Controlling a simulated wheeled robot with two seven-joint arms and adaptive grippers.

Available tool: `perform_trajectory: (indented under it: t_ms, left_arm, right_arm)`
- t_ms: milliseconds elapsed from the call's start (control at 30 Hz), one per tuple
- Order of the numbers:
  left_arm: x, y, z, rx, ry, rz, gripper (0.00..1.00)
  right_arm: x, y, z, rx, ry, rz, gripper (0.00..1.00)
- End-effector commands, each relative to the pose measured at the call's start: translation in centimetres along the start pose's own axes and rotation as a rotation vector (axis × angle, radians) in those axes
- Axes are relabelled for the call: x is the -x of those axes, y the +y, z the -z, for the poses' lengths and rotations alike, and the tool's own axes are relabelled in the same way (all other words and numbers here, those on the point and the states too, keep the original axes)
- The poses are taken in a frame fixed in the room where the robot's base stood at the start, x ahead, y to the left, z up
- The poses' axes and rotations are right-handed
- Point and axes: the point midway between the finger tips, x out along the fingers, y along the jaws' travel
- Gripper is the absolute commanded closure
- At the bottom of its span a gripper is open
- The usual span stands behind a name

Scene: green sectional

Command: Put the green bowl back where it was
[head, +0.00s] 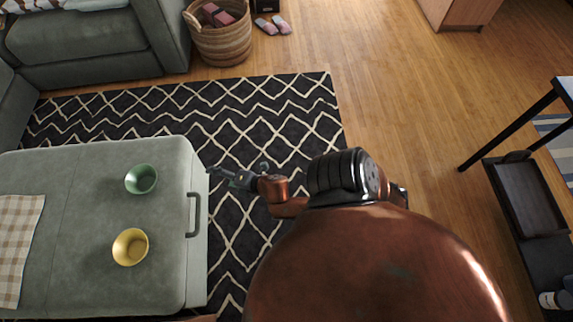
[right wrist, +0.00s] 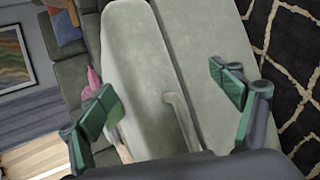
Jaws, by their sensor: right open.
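The green bowl (head: 141,179) stands upright and looks empty on the grey-green padded ottoman (head: 80,165). A yellow bowl (head: 130,247) stands on the same top, nearer to me. My right gripper (head: 213,173) is just right of the ottoman's edge, to the right of the green bowl and apart from it. In the right wrist view my right gripper (right wrist: 165,97) is open, with nothing between its green-padded fingers. Neither bowl shows in that view. My left gripper is not in view.
A checked cloth (head: 16,245) lies at the ottoman's left. The handle (head: 193,214) sticks out from its right side. A patterned black rug (head: 285,115) lies beside it. A wicker basket (head: 221,42) stands at the back near a sofa (head: 85,45).

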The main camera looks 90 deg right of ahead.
Motion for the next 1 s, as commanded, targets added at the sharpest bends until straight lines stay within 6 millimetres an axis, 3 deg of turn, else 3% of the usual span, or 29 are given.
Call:
perform_trajectory:
  t_ms: [33, 100, 200, 333, 400, 533, 1000]
  left_arm:
    - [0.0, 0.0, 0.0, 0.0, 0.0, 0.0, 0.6]
    - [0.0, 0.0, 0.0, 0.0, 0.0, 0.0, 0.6]
    - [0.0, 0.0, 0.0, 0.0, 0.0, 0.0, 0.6]
    - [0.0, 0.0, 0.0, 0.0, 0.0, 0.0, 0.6]
    - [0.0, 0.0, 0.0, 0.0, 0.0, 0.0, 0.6]
    - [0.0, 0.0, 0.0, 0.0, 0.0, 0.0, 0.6]
    - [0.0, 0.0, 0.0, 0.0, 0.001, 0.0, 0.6]
  right_arm:
    - [2.2, -3.4, 0.7, -0.199, -0.017, 0.121, 0.15]
    - [5.5, -8.3, 2.4, -0.477, -0.057, 0.307, 0.15]
    - [11.3, -14.2, 5.8, -0.8, -0.136, 0.569, 0.15]
    - [18.1, -18.6, 9.8, -1.053, -0.241, 0.831, 0.15]
    - [20.8, -19.8, 11.3, -1.128, -0.285, 0.927, 0.15]
    - [23.4, -20.7, 12.6, -1.193, -0.333, 1.019, 0.15]
    - [23.7, -20.8, 12.7, -1.2, -0.342, 1.032, 0.15]
